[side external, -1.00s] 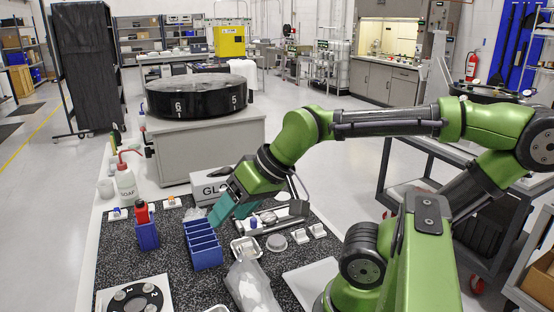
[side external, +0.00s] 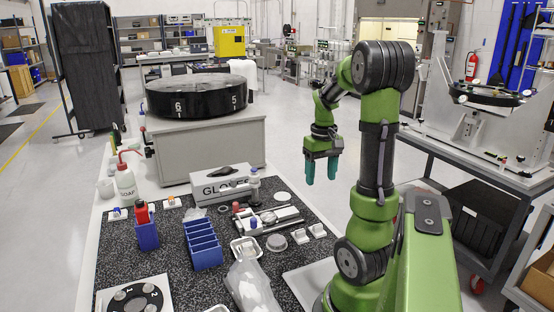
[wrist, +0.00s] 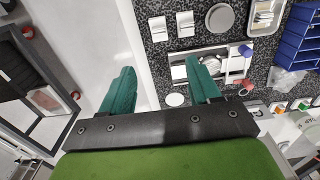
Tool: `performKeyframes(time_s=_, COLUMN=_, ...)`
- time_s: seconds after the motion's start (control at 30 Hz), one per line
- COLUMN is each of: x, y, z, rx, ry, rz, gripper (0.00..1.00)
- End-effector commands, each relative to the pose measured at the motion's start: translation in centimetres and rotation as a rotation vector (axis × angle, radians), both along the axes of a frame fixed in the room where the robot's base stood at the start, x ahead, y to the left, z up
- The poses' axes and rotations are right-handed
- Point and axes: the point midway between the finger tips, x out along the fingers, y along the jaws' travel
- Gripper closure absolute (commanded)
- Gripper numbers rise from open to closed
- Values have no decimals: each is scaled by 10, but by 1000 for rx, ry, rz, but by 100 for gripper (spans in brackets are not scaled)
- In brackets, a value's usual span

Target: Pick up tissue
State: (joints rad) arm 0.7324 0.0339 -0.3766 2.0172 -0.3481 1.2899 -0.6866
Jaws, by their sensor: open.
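I cannot tell for certain which thing is the tissue. A crumpled whitish piece (side external: 194,214) lies on the dark mat behind the blue rack; it also shows at the right of the wrist view (wrist: 286,82). Two small white pieces (side external: 318,230) lie near the mat's right edge, and show at the top of the wrist view (wrist: 185,24). My gripper (side external: 321,180) hangs in the air, fingers down, right of the glove box. Its teal fingers are apart, with nothing between them in the wrist view (wrist: 160,68).
The mat (side external: 115,255) carries a blue slotted rack (side external: 204,247), a metal tray (side external: 246,247), a clear bag (side external: 252,288) and a glove box (side external: 221,187). A soap bottle (side external: 126,182) stands at the left. A cart (side external: 480,165) stands at the right.

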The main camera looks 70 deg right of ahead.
Motion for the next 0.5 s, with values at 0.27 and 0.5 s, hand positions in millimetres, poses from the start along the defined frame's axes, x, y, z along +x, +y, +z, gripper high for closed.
performKeyframes(time_s=0.27, x=-1, y=2, z=-58, rx=6, ry=3, rz=0, gripper=38)
performKeyframes(time_s=0.5, x=0, y=1, z=-101, rx=3, ry=0, rz=1, gripper=38)
